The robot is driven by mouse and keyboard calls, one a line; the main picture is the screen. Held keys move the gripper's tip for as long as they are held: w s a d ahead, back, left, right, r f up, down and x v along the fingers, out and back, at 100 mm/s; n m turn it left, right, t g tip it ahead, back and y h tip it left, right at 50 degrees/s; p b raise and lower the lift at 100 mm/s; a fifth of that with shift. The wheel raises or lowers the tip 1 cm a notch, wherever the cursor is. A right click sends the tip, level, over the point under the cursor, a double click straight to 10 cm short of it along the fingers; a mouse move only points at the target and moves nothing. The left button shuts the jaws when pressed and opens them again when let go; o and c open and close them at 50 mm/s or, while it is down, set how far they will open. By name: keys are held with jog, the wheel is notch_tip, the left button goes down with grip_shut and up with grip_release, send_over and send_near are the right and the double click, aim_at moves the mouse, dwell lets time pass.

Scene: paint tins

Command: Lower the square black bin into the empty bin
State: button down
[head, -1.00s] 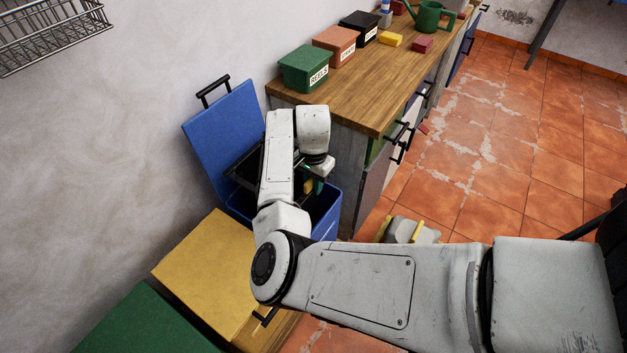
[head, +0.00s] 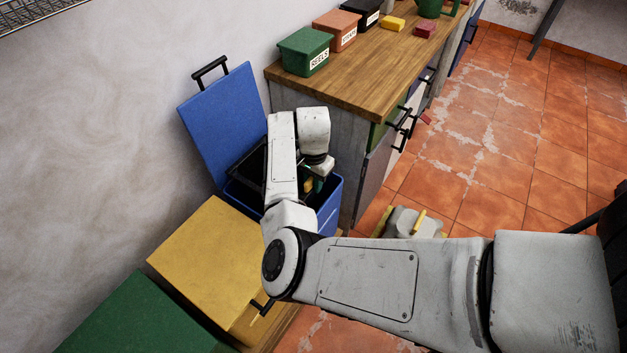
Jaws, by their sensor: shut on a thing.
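The square black bin (head: 247,170) shows only in part behind my arm, dark and at a slant in the mouth of the blue bin. The blue bin (head: 329,207) stands between the yellow-lidded bin and the wooden counter. Its blue lid (head: 222,125) is swung up against the wall. My gripper (head: 309,186) is over the blue bin's opening, mostly hidden by my own wrist, and is shut on the black bin. The contact and the inside of the blue bin are hidden, so I cannot tell how deep the black bin sits.
A yellow-lidded bin (head: 208,258) and a green-lidded one (head: 135,322) stand shut in the foreground. A grey and yellow object (head: 410,222) lies on the tiled floor, which is mostly clear.

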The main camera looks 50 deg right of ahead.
jog(key=c, duration=0.9)
grip_release()
jog(key=shift+c, duration=0.2)
notch_tip(320, 180, up, 11)
jog(key=shift+f+p, duration=0.1)
jog(key=shift+p, duration=0.2)
